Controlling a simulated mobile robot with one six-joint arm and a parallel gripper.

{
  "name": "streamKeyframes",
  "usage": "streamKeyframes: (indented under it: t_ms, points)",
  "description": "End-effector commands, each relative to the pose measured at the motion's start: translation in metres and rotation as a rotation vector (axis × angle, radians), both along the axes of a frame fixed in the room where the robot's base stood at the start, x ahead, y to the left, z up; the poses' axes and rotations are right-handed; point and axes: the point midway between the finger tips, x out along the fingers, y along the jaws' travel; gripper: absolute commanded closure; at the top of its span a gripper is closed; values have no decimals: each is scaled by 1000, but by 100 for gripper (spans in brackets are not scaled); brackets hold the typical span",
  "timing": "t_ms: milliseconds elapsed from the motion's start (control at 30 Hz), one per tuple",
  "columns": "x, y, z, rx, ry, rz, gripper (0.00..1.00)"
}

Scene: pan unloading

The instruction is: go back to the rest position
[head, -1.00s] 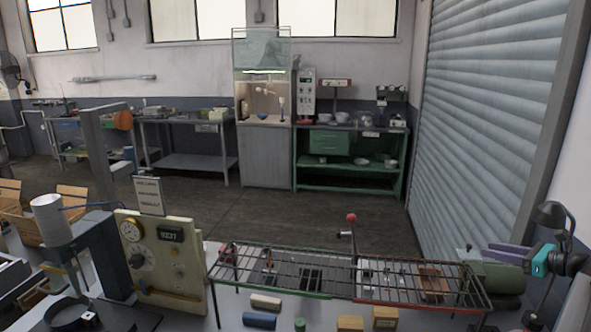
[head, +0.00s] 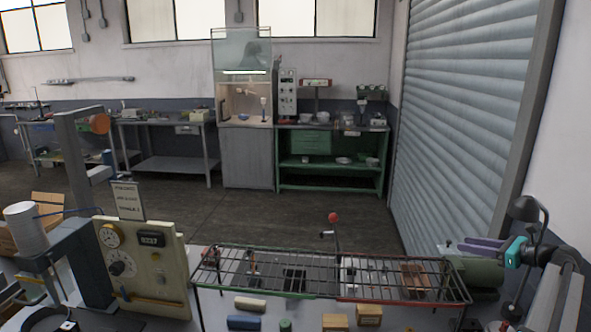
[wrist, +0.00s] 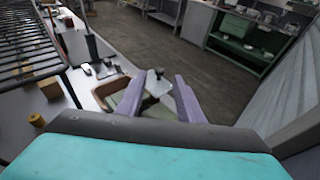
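My gripper (head: 464,244), with purple fingers and a teal body, is at the right in the head view, at the right end of the wire rack (head: 330,273). In the wrist view, its two fingers (wrist: 157,82) stand apart, with nothing seen held between them. A green rounded machine (head: 478,272) shows below the fingers in the head view. I cannot tell the exact height of the fingers above it.
A black lamp (head: 525,209) and the roller shutter (head: 460,110) are at the right. Open floor (head: 270,215) lies beyond.

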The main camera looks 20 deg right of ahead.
Motion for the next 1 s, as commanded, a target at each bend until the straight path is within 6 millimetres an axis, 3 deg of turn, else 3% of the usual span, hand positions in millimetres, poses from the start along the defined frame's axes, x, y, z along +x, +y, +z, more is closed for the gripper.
streamKeyframes:
  t_ms: [600,1000]
  points:
    - [68,29,-21,1,-1,2,66]
    - [62,29,-22,-39,-99,0,66]
